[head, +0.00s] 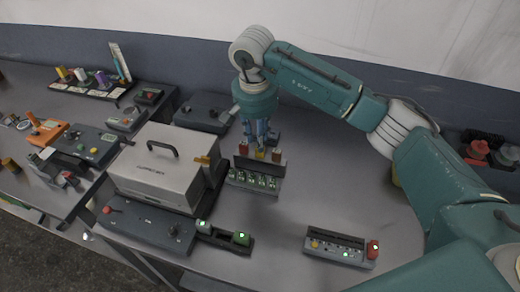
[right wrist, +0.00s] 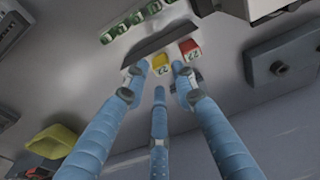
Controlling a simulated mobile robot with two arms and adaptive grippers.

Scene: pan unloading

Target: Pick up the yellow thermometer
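The yellow thermometer (right wrist: 160,63) is a small block with a number on its face. It stands behind a rack of green-lit modules and also shows in the head view (head: 260,155), partly hidden by my fingers. My right gripper (right wrist: 160,74) has three blue fingers, spread apart with their tips close around the yellow thermometer. Whether they touch it I cannot tell. In the head view the right gripper (head: 261,147) points straight down over it. A red block (right wrist: 190,48) with a number stands right beside it in the right wrist view. My left gripper is not in view.
The module rack (head: 254,180) stands directly in front. A grey lidded case (head: 150,180) with a handle is to the left. A small panel with buttons (head: 338,246) is at the front right. The table between rack and panel is clear.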

